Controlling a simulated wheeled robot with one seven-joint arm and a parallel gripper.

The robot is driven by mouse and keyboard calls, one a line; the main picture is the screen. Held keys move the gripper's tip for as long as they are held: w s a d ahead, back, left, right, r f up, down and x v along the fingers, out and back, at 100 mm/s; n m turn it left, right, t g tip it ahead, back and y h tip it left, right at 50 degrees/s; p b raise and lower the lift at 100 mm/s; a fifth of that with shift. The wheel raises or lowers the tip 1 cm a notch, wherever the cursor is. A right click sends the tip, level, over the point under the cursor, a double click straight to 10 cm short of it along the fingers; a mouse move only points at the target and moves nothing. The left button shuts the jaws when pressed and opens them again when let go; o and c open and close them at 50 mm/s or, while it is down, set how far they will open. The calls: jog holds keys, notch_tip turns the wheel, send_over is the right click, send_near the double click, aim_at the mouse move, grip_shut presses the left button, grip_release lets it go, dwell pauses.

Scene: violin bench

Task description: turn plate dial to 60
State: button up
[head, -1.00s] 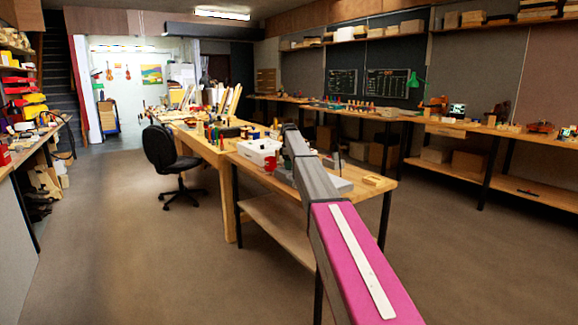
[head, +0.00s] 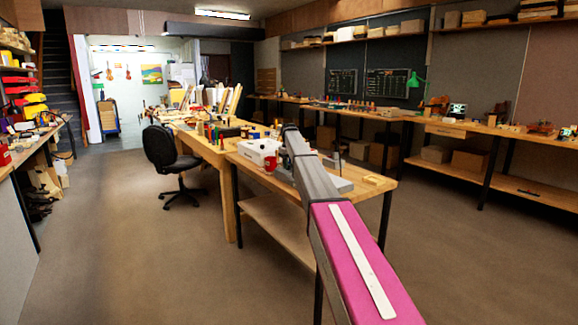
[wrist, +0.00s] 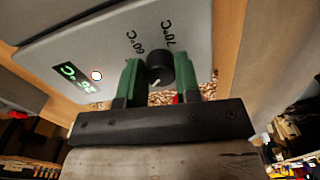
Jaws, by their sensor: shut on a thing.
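The plate dial (wrist: 159,66) is a small black knob on a light grey panel (wrist: 190,22), seen in the wrist view. Printed marks beside it read 60°C (wrist: 135,41) and 70°C (wrist: 167,34). My gripper (wrist: 158,70) has its two green fingers on either side of the dial and is shut on it. A pale mark shows on the knob's near side, but I cannot tell its exact setting. A dark display (wrist: 77,83) with green characters, partly unreadable, sits to the left. In the head view my arm hides the gripper and dial.
A small round light (wrist: 96,75) glows by the display. A black chair (head: 165,160) stands left; the floor around is clear.

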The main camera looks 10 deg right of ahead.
jog(key=m, duration=0.5)
jog(key=shift+a+m, duration=0.1)
jog(key=shift+m, duration=0.2)
jog(key=m, duration=0.4)
jog(key=shift+w+m, duration=0.1)
jog(key=shift+m, duration=0.2)
jog(key=m, duration=0.9)
jog(key=shift+w+a, duration=0.1)
jog(key=shift+m, duration=0.3)
jog(key=o, duration=0.9)
jog(key=shift+r, duration=0.1)
